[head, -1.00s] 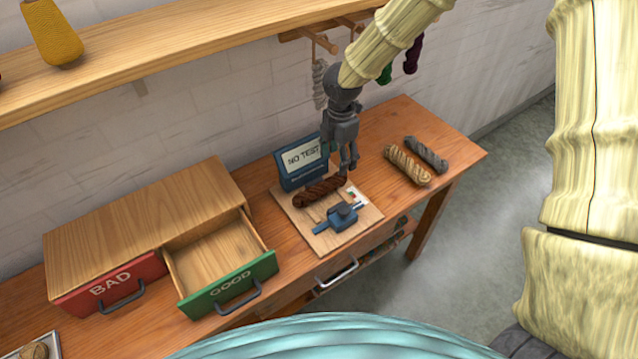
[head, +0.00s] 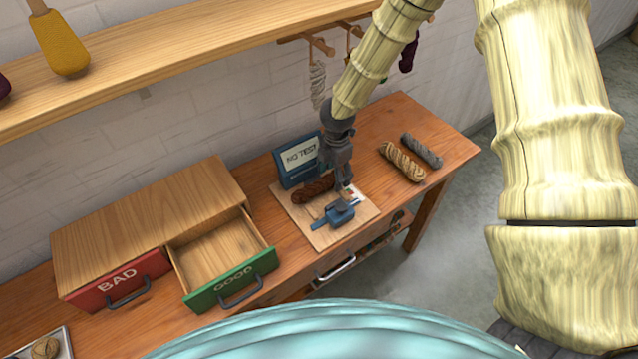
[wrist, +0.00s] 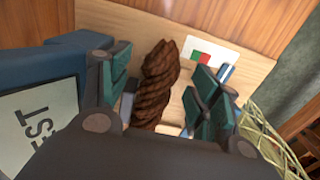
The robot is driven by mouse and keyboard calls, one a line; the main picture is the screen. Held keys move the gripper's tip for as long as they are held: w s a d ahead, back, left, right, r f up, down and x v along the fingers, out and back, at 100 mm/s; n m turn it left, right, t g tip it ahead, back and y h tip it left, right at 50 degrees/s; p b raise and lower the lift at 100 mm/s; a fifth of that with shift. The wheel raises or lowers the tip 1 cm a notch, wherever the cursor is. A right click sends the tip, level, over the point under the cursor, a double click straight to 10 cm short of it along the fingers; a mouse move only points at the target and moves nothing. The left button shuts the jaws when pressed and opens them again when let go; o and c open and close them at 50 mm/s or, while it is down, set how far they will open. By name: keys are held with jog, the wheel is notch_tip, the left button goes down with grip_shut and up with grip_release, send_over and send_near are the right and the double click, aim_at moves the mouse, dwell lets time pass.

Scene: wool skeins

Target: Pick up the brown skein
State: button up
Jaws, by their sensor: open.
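The brown skein (head: 313,188) lies on a light wooden board in front of the blue tester, whose screen reads "NO TEST". In the wrist view the dark brown twisted skein (wrist: 160,84) runs between the two open fingers of my gripper (wrist: 160,95), nearer the left one. In the head view my gripper (head: 341,180) is low over the board at the skein's right end and hides that end. The fingers stand apart; I cannot tell whether either touches the skein.
The blue tester (head: 297,160) stands close behind the skein, and a small blue device (head: 340,213) sits in front. A tan skein (head: 402,161) and a grey skein (head: 421,150) lie to the right. The open GOOD drawer (head: 232,284) and the shut BAD drawer (head: 117,281) are left.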

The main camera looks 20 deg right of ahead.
jog(key=shift+f, duration=0.3)
jog(key=c, duration=1.2)
jog(key=shift+o, duration=0.2)
jog(key=shift+r, duration=0.1)
